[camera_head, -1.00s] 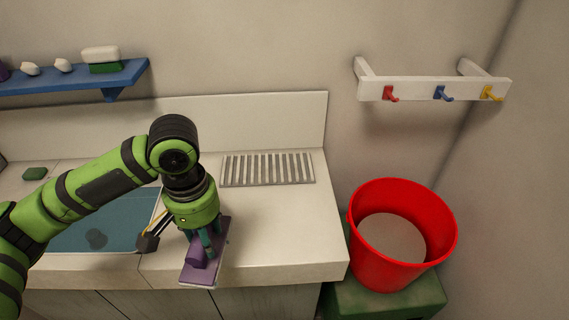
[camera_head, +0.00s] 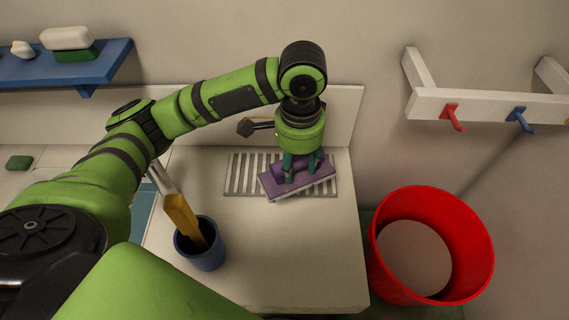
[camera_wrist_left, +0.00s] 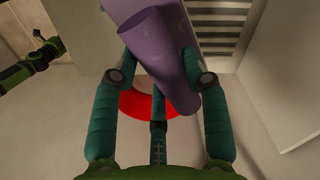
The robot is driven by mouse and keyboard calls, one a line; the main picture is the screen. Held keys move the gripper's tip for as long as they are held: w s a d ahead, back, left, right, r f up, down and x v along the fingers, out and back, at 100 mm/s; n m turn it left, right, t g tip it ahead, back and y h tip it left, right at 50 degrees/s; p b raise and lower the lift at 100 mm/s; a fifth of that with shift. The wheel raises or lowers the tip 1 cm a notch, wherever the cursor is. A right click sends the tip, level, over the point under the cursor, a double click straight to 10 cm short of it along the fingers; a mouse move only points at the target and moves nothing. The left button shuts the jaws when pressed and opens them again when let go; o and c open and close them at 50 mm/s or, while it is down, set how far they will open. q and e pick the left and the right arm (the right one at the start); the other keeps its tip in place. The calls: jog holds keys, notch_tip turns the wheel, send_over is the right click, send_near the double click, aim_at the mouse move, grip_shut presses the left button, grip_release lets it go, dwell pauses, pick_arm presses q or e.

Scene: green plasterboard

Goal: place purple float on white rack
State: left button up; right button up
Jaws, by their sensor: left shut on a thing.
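The purple float (camera_head: 322,184) is a flat plate with a rounded handle. My left gripper (camera_head: 302,168) is shut on its handle from above. The float is over the right part of the slatted whitish rack (camera_head: 240,175) on the counter and hides part of it. I cannot tell whether it touches the slats. In the left wrist view the float's handle (camera_wrist_left: 160,55) is between the teal fingers, with rack slats (camera_wrist_left: 217,22) beyond it at the upper right. My right gripper is not in view.
A blue cup (camera_head: 203,256) with a yellow-handled tool stands on the counter (camera_head: 300,250) in front of the rack. A red bucket (camera_head: 385,265) is at the right. A white hook rail (camera_head: 480,105) is on the wall, and a blue shelf (camera_head: 65,70) is at the upper left.

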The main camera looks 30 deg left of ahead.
aim_at(295, 158)
pick_arm(q)
jog(key=d+m, duration=0.2)
jog(key=m, duration=0.1)
jog(key=shift+w+d, duration=0.15)
jog(key=shift+w, duration=0.25)
jog(key=shift+a+f+m+p, duration=0.3)
jog(key=shift+a+m, duration=0.25)
jog(key=shift+m, duration=0.55)
jog(key=w+a+f, duration=0.1)
jog(key=a+p, duration=0.1)
jog(key=shift+w+a+f, duration=0.35)
jog(key=shift+w+f, duration=0.05)
jog(key=w+a+f+p, duration=0.1)
jog(key=a+f, duration=0.1)
jog(key=w+a+f+p, duration=0.1)
jog(key=a+f, duration=0.1)
jog(key=f, duration=0.1)
jog(key=w+a+f+p, duration=0.1)
jog(key=w+a+f, duration=0.1)
jog(key=f, duration=0.1)
jog(key=shift+w+a+f, duration=0.1)
jog(key=shift+a, duration=0.1)
jog(key=shift+f, duration=0.3)
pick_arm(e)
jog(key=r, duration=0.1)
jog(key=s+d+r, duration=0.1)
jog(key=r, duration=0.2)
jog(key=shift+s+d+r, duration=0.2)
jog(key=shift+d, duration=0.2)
